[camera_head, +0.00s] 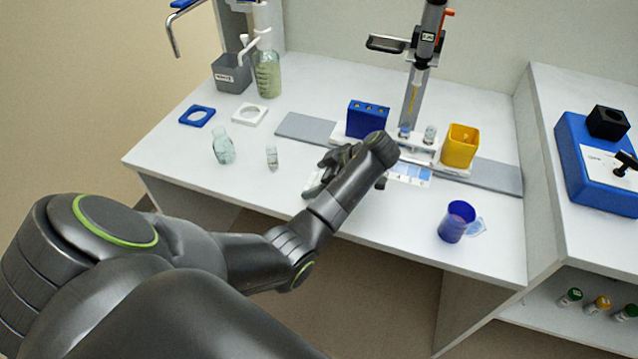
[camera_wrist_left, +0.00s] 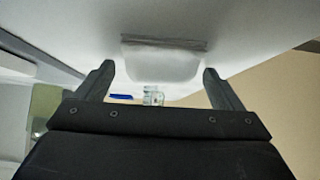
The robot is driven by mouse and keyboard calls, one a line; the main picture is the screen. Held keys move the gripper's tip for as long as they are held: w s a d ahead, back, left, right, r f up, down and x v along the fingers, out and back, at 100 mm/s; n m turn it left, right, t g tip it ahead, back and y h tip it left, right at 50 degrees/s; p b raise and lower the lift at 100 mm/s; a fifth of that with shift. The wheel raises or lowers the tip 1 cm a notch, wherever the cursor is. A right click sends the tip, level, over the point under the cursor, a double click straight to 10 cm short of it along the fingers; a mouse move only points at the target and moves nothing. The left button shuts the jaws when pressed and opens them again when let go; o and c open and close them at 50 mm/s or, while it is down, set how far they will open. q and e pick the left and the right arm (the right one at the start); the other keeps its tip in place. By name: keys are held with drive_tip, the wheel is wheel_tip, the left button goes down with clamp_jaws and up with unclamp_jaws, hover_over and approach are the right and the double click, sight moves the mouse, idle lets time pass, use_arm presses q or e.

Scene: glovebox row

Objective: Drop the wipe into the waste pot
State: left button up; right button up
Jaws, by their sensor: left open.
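My left gripper (camera_head: 318,178) is open and low over the front middle of the bench. In the left wrist view its two fingers (camera_wrist_left: 158,80) stand apart, one on each side of a pale, soft-edged white piece, which looks like the wipe (camera_wrist_left: 160,64). I cannot tell whether the fingers touch it. In the head view only a pale bit beside the gripper shows; the arm hides the rest. A grey open pot (camera_head: 231,76) with a small label stands at the back left and may be the waste pot; its label is too small to read surely. My right gripper is not in view.
A green-tinted bottle (camera_head: 267,76), a clear flask (camera_head: 223,147) and a vial (camera_head: 272,158) stand left. A blue rack (camera_head: 367,119), a yellow pot (camera_head: 461,147) and a dispenser stand (camera_head: 412,95) are behind. A purple-blue cup (camera_head: 455,222) stands front right.

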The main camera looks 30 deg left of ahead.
use_arm(q)
drive_tip(key=c, duration=1.1)
